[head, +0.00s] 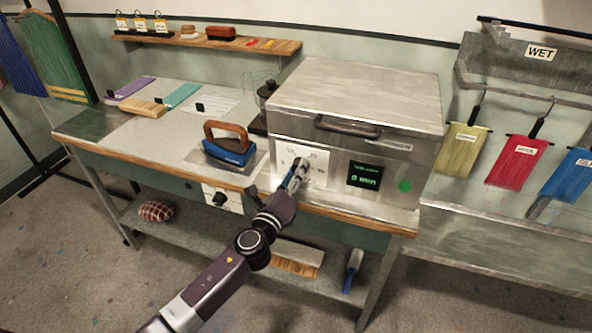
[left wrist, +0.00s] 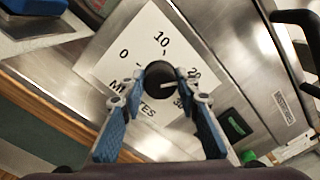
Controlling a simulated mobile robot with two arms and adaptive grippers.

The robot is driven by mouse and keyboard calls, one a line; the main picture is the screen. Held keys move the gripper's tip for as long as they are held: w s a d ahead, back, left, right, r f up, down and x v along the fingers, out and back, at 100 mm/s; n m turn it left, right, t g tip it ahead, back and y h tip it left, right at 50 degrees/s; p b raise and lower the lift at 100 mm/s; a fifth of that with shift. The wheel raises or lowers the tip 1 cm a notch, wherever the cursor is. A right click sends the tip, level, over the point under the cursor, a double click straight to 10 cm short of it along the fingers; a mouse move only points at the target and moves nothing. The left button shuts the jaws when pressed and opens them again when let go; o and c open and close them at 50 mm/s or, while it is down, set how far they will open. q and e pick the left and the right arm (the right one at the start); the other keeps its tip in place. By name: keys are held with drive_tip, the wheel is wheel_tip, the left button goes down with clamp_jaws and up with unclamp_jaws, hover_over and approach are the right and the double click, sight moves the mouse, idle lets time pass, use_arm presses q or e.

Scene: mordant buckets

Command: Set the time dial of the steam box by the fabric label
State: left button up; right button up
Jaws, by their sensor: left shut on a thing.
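The steam box (head: 350,110) is a metal box with a lid handle, at the back right of the bench. Its front has a white dial plate (head: 318,172), marked 0, 10, 20, 30 and MINUTES in the left wrist view. The black time dial (left wrist: 158,76) has a white pointer line, pointing roughly toward the 20 side. My left gripper (head: 300,170) is shut on the dial, one finger each side; in the head view it mostly hides the dial. A dark display (head: 365,176) shows small green text ending in "min". My right gripper is out of view.
A blue iron (head: 230,150) stands left of the box. Labelled yellow (head: 462,148), red (head: 517,158) and blue (head: 570,177) fabrics hang at right beneath a WET sign (head: 541,53). A green button (head: 405,186) is beside the display.

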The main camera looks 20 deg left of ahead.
use_arm(q)
drive_tip(key=shift+m, duration=0.3)
drive_tip(key=shift+f, duration=0.1)
drive_tip(key=o, duration=1.2)
drive_tip(key=shift+c, duration=0.2)
drive_tip(key=s, duration=1.2)
drive_tip(key=shift+a, duration=0.3)
drive_tip(key=shift+f, duration=0.15)
